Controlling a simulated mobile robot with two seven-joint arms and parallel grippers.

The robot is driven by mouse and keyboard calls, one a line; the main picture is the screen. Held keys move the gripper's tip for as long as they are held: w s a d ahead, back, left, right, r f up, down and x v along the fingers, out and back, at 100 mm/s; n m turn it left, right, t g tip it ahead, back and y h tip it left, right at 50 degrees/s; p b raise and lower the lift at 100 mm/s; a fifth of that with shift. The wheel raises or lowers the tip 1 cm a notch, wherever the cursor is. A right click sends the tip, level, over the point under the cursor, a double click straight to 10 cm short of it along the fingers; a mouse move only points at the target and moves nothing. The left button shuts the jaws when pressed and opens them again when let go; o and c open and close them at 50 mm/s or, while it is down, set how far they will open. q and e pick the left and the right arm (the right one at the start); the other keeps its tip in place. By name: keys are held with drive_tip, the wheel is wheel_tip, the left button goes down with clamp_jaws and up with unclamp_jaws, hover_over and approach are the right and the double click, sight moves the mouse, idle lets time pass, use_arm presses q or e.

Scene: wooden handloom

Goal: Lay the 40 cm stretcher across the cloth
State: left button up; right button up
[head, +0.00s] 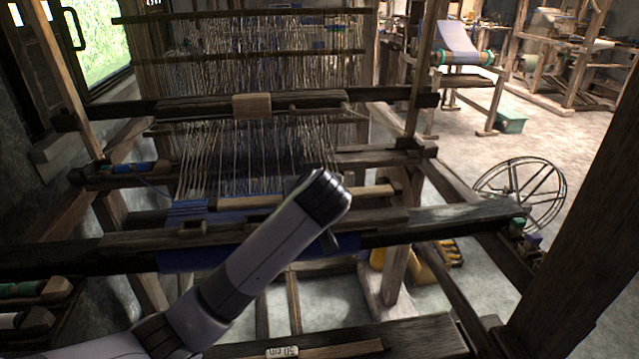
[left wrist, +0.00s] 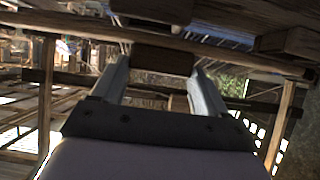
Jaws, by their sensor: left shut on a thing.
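The blue cloth (head: 186,211) is stretched on the loom behind the front beam, and more blue hangs below that beam. A pale wooden bar (head: 372,192) runs across behind the beam, partly hidden by my left arm. I cannot read a length on it. My left gripper is mostly hidden behind its wrist in the head view, over the front beam. In the left wrist view, the fingers of my left gripper (left wrist: 160,80) are shut on a brown wooden piece (left wrist: 162,60). I cannot tell whether that piece is the pale bar. My right gripper is out of view.
The dark front beam (head: 440,217) crosses the loom under my left arm. A bench (head: 420,338) in front holds a pale stick with a label (head: 283,351) that seems to read 50. Loom posts stand on both sides. A spoked wheel (head: 520,192) stands at right.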

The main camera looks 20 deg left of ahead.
sight(256, 208)
use_arm(q)
drive_tip(key=s+a, duration=0.1)
drive_tip(key=a, duration=0.2)
drive_tip(key=s+a+b, duration=0.1)
drive_tip(key=s+a, duration=0.1)
drive_tip(key=a, duration=0.1)
drive_tip(key=s+a, duration=0.2)
drive_tip(key=a, duration=0.1)
drive_tip(key=shift+s+b, duration=0.15)
drive_tip(key=shift+b, duration=0.15)
wheel_tip(256, 208, down, 2)
drive_tip(key=shift+s+b, duration=0.1)
drive_tip(key=shift+b, duration=0.45)
drive_tip(key=shift+f+b, duration=0.4)
drive_tip(key=shift+f, duration=0.55)
drive_tip(key=shift+f, duration=0.15)
drive_tip(key=o, duration=1.2)
drive_tip(key=shift+f, duration=0.1)
drive_tip(key=shift+c, duration=0.2)
drive_tip(key=shift+d, duration=0.1)
drive_tip(key=shift+v, duration=3.55)
